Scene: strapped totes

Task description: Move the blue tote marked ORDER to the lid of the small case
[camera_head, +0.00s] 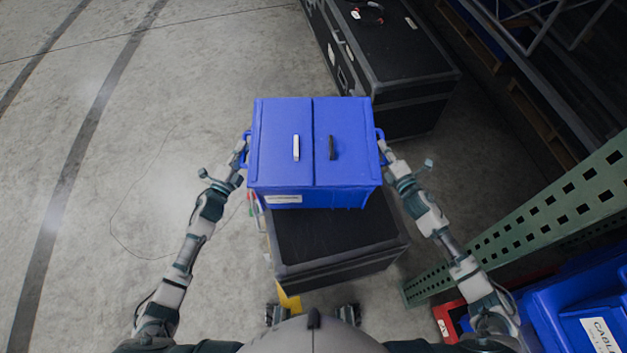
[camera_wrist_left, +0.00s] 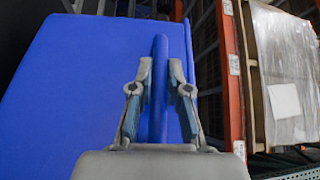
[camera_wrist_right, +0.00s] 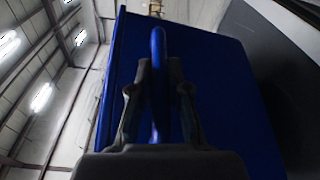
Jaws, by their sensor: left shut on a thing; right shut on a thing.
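The blue tote (camera_head: 280,150) has a two-part lid with a white handle and a black handle, and a white label too small to read on its front. It is held between my two arms, overlapping the far part of a small black case (camera_head: 330,245) in the head view. I cannot tell whether it touches the case lid. My left gripper (camera_head: 243,152) is shut on the tote's left side handle, seen as a blue bar in the left wrist view (camera_wrist_left: 159,90). My right gripper (camera_head: 383,148) is shut on the right side handle, also in the right wrist view (camera_wrist_right: 160,85).
A large black case (camera_head: 405,45) stands beyond the tote. A green perforated rack beam (camera_head: 540,215) runs along the right, with blue bins (camera_head: 575,310) and a red bin (camera_head: 450,320) near it. The concrete floor at the left is clear.

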